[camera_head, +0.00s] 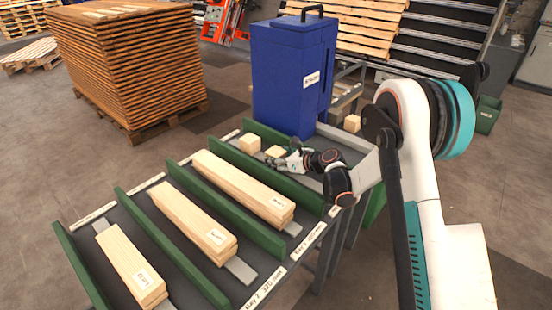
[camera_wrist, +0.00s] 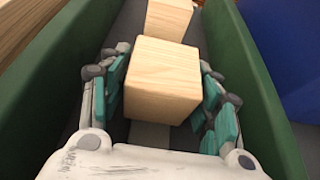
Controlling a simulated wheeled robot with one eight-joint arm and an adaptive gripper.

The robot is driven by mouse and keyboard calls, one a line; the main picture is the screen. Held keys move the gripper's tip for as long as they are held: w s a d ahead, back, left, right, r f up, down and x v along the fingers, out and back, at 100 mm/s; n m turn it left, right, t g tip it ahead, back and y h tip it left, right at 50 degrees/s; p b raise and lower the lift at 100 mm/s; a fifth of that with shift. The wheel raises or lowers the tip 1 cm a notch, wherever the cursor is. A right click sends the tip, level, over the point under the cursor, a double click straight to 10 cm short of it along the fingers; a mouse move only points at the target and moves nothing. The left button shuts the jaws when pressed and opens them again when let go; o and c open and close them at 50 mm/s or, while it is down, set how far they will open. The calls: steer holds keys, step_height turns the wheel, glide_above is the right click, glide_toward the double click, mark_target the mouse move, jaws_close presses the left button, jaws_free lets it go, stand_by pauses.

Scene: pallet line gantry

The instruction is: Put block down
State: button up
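A pale wooden block (camera_wrist: 163,80) sits between the two fingers of my gripper (camera_wrist: 164,95) in the wrist view. The teal finger pads stand close along its left and right sides. I cannot tell whether both pads press on it. The same block (camera_head: 276,151) shows at the fingertips of my gripper (camera_head: 284,158) in the head view, low in the far lane. A second wooden block (camera_wrist: 169,19) lies just beyond it in the same lane and also shows in the head view (camera_head: 250,143). The block's underside is hidden.
Green dividers (camera_head: 228,209) edge the lanes on both sides. Long labelled planks (camera_head: 243,187) lie in the nearer lanes. A tall blue bin (camera_head: 290,75) stands behind the far lane. Another small block (camera_head: 352,122) lies to its right. A big board stack (camera_head: 130,65) stands at back left.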

stand_by(0.3)
steer(key=shift+r, duration=0.15)
steer(key=p+v, duration=0.3)
steer(key=v, duration=0.9)
steer(key=shift+s+p, duration=0.1)
steer(key=shift+p, duration=0.2)
steer(key=s+d+r+n+g+h, duration=0.1)
steer(key=s+d+r+n+h, duration=0.2)
steer(key=s+r+n, duration=0.45)
steer(key=s+d+r+n+h, duration=0.2)
steer(key=s+r+n, duration=0.4)
steer(key=s+r, duration=0.25)
steer(key=s+d+n+h, duration=0.2)
steer(key=s+d+n, duration=0.2)
steer(key=s, duration=0.6)
steer(key=s+d+n+h, duration=0.3)
steer(key=s+d+n, duration=0.2)
steer(key=s+n, duration=0.3)
steer(key=s, duration=0.3)
steer(key=shift+d+r+h, duration=0.25)
steer(key=shift+r+h, duration=0.05)
steer(key=shift+r, duration=0.05)
